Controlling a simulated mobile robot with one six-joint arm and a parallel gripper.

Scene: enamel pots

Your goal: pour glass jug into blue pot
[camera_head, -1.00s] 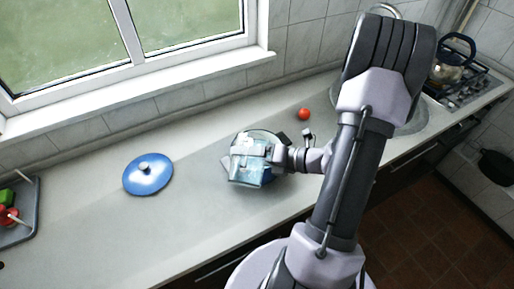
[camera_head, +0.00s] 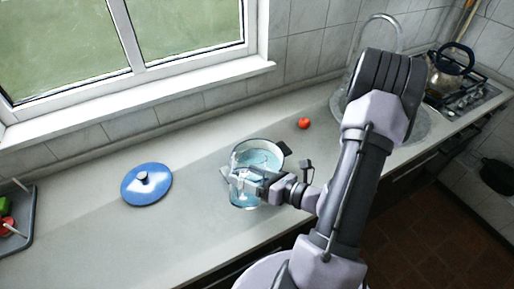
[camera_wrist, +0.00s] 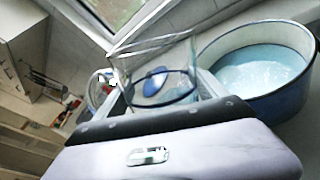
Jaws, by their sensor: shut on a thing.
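The glass jug (camera_head: 243,199) is clear, and my gripper (camera_head: 248,182) is shut on it. The jug is in front of the blue pot (camera_head: 276,163) and overlaps it in the head view. In the wrist view the jug (camera_wrist: 150,52) is beside the pot (camera_wrist: 285,103), tilted in the picture; its true tilt is hard to tell. The pot has a dark blue outside and a pale inside, and holds light blue liquid (camera_wrist: 262,70). I see no clear liquid in the jug in the wrist view. My gripper hides part of the jug and the pot's front.
A blue lid (camera_head: 146,184) lies on the counter (camera_head: 100,235) to the left. A red tomato-like item (camera_head: 303,123) lies behind right. A grey tray (camera_head: 22,232) is at the far left, a sink (camera_head: 419,126) and a kettle (camera_head: 447,75) at the right.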

